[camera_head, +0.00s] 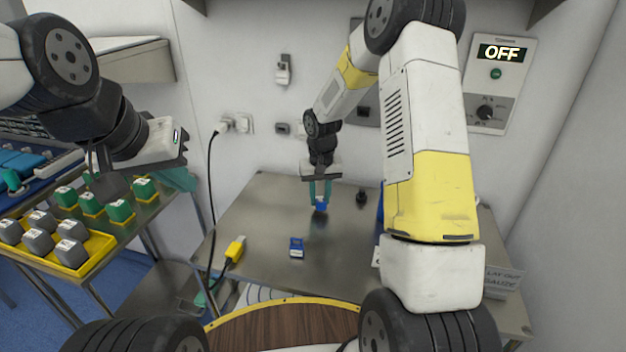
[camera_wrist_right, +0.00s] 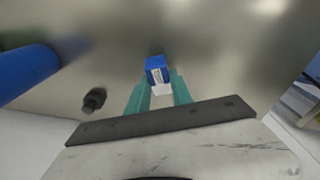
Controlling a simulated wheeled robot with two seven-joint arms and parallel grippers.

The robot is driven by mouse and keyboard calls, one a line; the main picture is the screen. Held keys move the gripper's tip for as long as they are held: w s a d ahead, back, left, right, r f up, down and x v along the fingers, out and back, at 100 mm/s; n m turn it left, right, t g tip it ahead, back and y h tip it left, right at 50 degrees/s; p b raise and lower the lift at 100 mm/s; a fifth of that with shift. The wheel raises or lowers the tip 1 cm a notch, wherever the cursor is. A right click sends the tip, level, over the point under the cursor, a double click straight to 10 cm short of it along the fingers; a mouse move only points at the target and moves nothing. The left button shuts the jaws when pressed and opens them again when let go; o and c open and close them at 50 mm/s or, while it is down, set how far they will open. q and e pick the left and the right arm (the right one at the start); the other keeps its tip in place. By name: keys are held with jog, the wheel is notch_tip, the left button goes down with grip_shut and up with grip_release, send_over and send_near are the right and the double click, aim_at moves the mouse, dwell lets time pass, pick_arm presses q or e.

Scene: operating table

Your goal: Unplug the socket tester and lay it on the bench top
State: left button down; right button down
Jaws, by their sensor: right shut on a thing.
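My right gripper (camera_head: 320,192) is over the bench top (camera_head: 262,205). Its teal fingers are shut on a small blue-and-white block (camera_head: 321,206), which looks like the socket tester. In the right wrist view the block (camera_wrist_right: 157,70) shows a printed label on its blue end and a white part between the fingers. I cannot tell whether it touches the bench. A second blue block with a white label (camera_head: 296,248) lies on the bench nearer to me. My left gripper (camera_head: 183,150) is at the left, away from the bench; its fingers do not show clearly.
Wall sockets (camera_head: 243,123) hold a plug with a hanging black cable. A yellow connector (camera_head: 235,249) lies at the bench's left edge. A black knob-like piece (camera_head: 361,197) stands right of the gripper. A yellow tray (camera_head: 98,250) of weights is at left. A wall panel (camera_head: 500,80) reads OFF.

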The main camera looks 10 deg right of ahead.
jog(key=shift+f, duration=0.15)
jog(key=c, duration=1.1)
grip_release()
jog(key=shift+o, duration=0.2)
jog(key=shift+s+r, duration=0.15)
jog(key=shift+r, duration=1.8)
jog(key=shift+s+r, duration=0.15)
jog(key=shift+r, duration=1.8)
